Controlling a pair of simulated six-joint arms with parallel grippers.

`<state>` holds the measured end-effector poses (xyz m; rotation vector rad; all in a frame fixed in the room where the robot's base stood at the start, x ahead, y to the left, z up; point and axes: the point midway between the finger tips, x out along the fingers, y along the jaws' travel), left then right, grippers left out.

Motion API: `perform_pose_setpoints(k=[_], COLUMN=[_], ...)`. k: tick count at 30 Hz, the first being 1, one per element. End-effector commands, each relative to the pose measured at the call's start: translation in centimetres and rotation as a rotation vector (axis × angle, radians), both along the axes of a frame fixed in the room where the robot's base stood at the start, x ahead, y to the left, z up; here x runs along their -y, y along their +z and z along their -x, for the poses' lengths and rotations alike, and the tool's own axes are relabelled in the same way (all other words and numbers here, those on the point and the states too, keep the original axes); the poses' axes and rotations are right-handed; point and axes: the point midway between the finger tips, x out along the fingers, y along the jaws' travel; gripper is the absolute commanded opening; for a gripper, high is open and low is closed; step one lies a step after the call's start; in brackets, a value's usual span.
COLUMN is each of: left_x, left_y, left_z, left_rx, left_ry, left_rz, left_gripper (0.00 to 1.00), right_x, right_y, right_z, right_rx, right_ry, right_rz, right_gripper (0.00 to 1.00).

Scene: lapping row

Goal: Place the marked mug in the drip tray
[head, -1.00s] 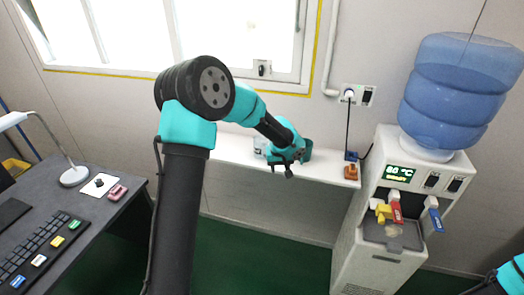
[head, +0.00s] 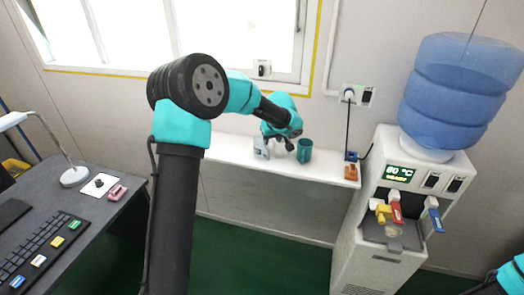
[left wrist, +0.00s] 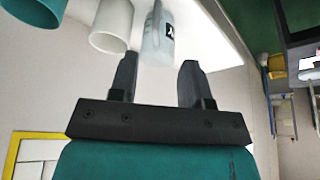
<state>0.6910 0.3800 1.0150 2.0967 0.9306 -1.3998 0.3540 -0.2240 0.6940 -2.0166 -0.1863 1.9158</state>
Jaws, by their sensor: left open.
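The marked mug (head: 262,148) is pale grey and stands on the white wall shelf, left of a teal mug. In the left wrist view the marked mug (left wrist: 157,42) shows a black mark and lies just beyond the fingertips, apart from them. My left gripper (head: 291,146) is above the shelf between the two mugs; its two fingers (left wrist: 157,78) are apart and empty. The drip tray (head: 395,245) is at the front of the water dispenser, under its taps. Only part of my right arm shows at the bottom right; its gripper is not visible.
The teal mug (head: 305,151) stands close to the right of my left gripper. A white mug (left wrist: 110,27) shows in the left wrist view. A small orange-brown object (head: 351,172) sits at the shelf's right end. The dispenser (head: 365,225) stands right of the shelf; red, blue and yellow taps overhang the tray.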

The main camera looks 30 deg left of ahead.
Motion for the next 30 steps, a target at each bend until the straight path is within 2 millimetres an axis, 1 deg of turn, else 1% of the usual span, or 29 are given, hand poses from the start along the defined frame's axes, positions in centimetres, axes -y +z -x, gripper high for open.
perform_pose_setpoints(k=[1,9,13,17,26,30], left_x=[-0.3,-1.6,-2.0,-2.3,-2.3,-2.4], left_y=[-1.0,-5.2,-6.8,-7.3,-7.4,-8.2], left_z=[-0.2,-1.4,-1.8,-2.0,-2.1,-2.4], left_rx=[-0.004,-0.004,-0.002,-0.001,-0.001,-0.002], left_ry=[0.000,0.001,0.000,0.000,0.000,0.000], left_rz=[0.000,0.000,0.001,0.001,0.001,0.001], left_gripper=[0.44,0.44,0.44,0.44,0.44,0.44], right_x=[0.0,0.0,0.0,0.0,0.0,0.0], right_y=[0.0,0.0,0.0,0.0,0.0,0.0], right_z=[0.0,0.0,0.0,0.0,0.0,0.0], right_rx=[0.000,0.000,0.000,0.000,0.000,0.000], right_ry=[0.000,0.000,0.000,0.000,0.000,0.000], right_rz=[0.000,0.000,0.000,0.000,0.000,0.000], right_gripper=[0.00,0.00,0.00,0.00,0.00,0.00])
